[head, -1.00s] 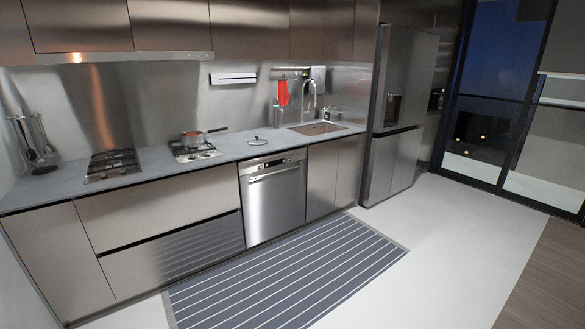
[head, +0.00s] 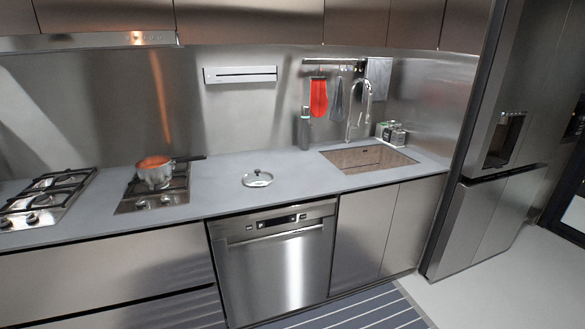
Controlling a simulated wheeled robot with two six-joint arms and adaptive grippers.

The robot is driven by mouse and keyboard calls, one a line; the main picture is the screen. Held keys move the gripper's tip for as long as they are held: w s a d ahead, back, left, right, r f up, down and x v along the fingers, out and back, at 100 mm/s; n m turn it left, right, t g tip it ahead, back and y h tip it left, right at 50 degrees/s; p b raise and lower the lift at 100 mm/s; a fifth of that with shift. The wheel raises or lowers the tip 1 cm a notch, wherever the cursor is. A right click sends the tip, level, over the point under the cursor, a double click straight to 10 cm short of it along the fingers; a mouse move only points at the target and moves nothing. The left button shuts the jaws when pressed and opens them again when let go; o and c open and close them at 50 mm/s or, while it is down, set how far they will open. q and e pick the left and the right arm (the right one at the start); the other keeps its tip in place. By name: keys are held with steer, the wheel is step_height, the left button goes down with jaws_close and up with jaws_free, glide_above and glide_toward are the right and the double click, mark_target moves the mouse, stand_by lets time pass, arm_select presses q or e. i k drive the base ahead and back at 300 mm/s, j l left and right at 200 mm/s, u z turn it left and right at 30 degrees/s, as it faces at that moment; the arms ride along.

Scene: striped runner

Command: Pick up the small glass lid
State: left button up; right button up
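The small glass lid (head: 257,179) lies flat on the grey countertop (head: 215,192), above the dishwasher and between the stove and the sink. It is round and clear with a metal rim and a knob on top. Neither of my grippers shows in the head view.
A saucepan (head: 155,174) with a dark handle pointing right stands on the right burner, left of the lid. The sink (head: 368,159) and faucet (head: 362,100) are to the right. The dishwasher (head: 277,262) front is closed. The counter around the lid is clear.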

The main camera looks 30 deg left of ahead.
mark_target(258, 178)
steer(key=i+u, duration=0.35)
steer(key=i, duration=0.15)
steer(key=i+l+u, duration=0.2)
steer(key=i+u, duration=0.15)
steer(key=i, duration=0.15)
steer(key=i+l+u, duration=0.35)
steer(key=i, duration=0.15)
